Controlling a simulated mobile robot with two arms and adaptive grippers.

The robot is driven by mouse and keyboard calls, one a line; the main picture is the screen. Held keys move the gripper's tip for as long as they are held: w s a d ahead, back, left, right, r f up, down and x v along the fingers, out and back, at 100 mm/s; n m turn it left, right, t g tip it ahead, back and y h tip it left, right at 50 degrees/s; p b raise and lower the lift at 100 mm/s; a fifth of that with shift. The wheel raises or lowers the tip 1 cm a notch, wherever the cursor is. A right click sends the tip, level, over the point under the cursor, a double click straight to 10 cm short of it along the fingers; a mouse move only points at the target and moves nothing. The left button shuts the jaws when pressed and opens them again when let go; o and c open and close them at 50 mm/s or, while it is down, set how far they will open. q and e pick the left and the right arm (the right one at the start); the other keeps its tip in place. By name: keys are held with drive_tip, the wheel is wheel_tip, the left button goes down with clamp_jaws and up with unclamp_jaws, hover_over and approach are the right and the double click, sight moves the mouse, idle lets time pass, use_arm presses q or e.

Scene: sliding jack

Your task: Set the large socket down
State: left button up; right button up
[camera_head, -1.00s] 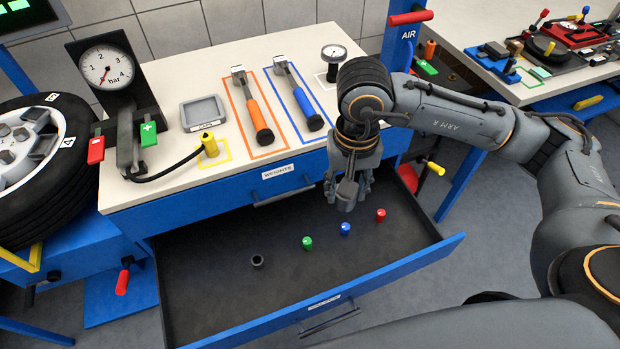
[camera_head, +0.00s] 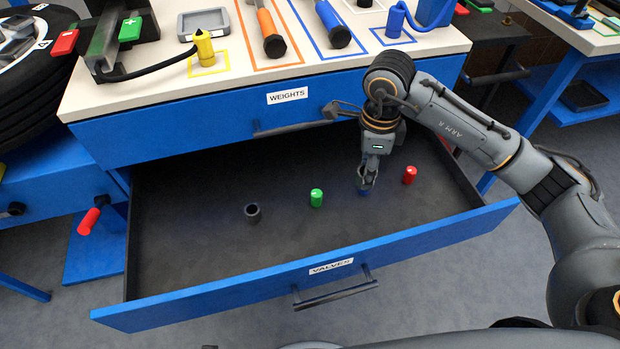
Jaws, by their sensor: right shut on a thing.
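No other socket is clear in view. My left gripper is out of view.
A green cap (camera_head: 316,198) and a red cap (camera_head: 410,175) stand close on either side of the gripper. The blue drawer (camera_head: 420,240) has raised walls. The bench (camera_head: 150,85) overhangs behind, with a handle (camera_head: 292,127). The drawer's left floor is clear.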

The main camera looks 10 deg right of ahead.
drive_tip(key=shift+d, duration=0.15)
drive_tip(key=w+d+f, duration=0.1)
drive_tip(key=d+f, duration=0.2)
drive_tip(key=w+d+f, duration=0.2)
drive_tip(key=d+f, duration=0.1)
drive_tip(key=d, duration=0.1)
drive_tip(key=w+d+f+b, duration=0.1)
drive_tip(key=w+d+f, duration=0.1)
drive_tip(key=d+f, duration=0.1)
drive_tip(key=shift+w+d, duration=0.25)
drive_tip(key=shift+d, duration=0.5)
drive_tip(key=shift+w+d+f, duration=0.1)
drive_tip(key=shift+d+f, duration=0.2)
drive_tip(key=f, duration=0.3)
drive_tip(key=shift+d+f+b, duration=0.2)
drive_tip(key=shift+b, duration=0.1)
drive_tip(key=shift+w, duration=0.1)
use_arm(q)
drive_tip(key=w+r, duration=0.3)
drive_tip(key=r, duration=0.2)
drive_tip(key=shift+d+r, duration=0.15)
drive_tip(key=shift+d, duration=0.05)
use_arm(e)
drive_tip(key=shift+f, duration=0.1)
drive_tip(key=shift+f, duration=0.1)
